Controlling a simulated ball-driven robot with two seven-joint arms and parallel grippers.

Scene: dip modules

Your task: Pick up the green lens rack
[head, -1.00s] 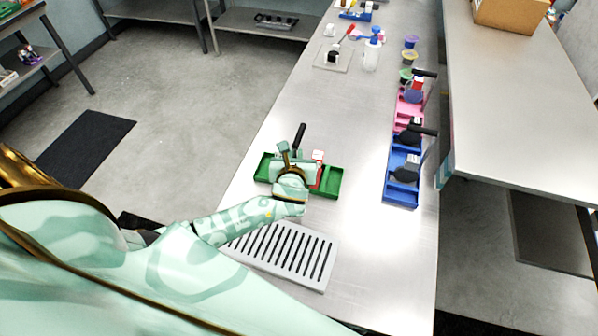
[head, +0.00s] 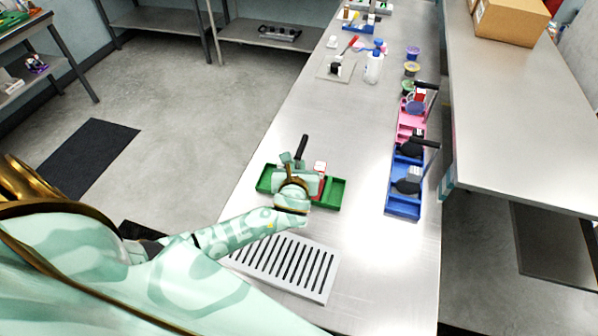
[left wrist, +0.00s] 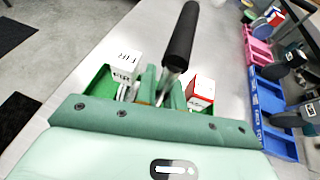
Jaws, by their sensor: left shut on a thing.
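The green lens rack (head: 333,192) is a long tray with compartments on the steel table, near the table's left edge in the head view. It also shows in the left wrist view (left wrist: 100,84). A black-handled tool (left wrist: 180,38) stands up from its middle. A white box (left wrist: 125,66) and a red-and-white box (left wrist: 200,92) sit in it on either side. My left gripper (head: 292,177) is over the rack's middle and shut on it. The gripper body hides much of the rack, and I cannot tell whether it is clear of the table. My right gripper is not in view.
A grey slotted grate (head: 285,265) lies just in front of the rack. A blue tray (head: 404,207) and a pink tray (head: 411,122) with black-handled tools line the table's right side. A white bottle (head: 373,68) stands farther back. The table between is clear.

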